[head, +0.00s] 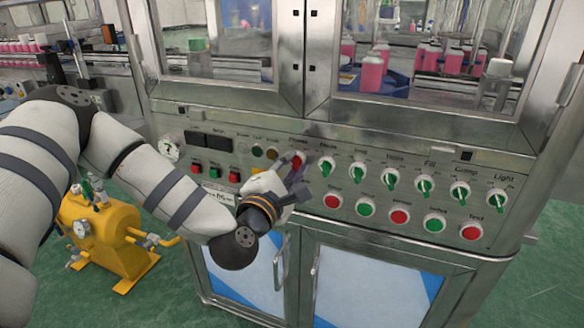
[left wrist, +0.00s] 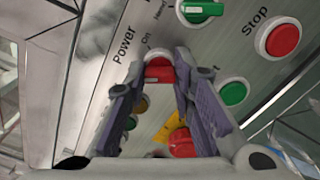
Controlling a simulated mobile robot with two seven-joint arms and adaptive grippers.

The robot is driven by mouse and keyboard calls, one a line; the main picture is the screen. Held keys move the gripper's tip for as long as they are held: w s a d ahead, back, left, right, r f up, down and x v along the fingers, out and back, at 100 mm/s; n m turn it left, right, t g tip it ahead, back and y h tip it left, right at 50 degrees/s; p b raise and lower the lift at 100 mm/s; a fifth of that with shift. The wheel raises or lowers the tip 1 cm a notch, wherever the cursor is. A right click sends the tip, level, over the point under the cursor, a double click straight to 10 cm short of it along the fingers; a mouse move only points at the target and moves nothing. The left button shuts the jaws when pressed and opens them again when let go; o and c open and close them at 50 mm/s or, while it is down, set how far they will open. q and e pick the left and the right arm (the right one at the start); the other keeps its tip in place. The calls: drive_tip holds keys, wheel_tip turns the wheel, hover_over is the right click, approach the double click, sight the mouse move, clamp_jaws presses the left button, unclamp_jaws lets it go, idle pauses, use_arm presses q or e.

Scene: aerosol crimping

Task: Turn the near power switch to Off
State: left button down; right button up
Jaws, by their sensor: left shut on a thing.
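The power switch (head: 298,158) is a red rotary knob on the steel control panel, at the left end of the row of green knobs. In the left wrist view its red handle (left wrist: 159,70) sits between my fingertips, beside the printed words "Power" and "On". My left gripper (head: 294,169) reaches the panel from the front and is shut on this knob; it also shows in the left wrist view (left wrist: 158,82). The fingers partly cover the knob, so its exact pointer angle is hard to read. My right gripper is not in view.
Several green rotary knobs (head: 393,179) run to the right, above red and green push buttons (head: 399,216). A red emergency button (left wrist: 181,141) on yellow lies close under my fingers. Cabinet doors (head: 365,285) are below, and a yellow tank (head: 105,232) stands on the floor at left.

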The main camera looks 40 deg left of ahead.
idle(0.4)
use_arm(q)
drive_tip(key=c, duration=1.4)
unclamp_jaws()
drive_tip(key=shift+o, duration=0.2)
drive_tip(key=v, duration=0.7)
drive_tip(key=shift+s, duration=0.25)
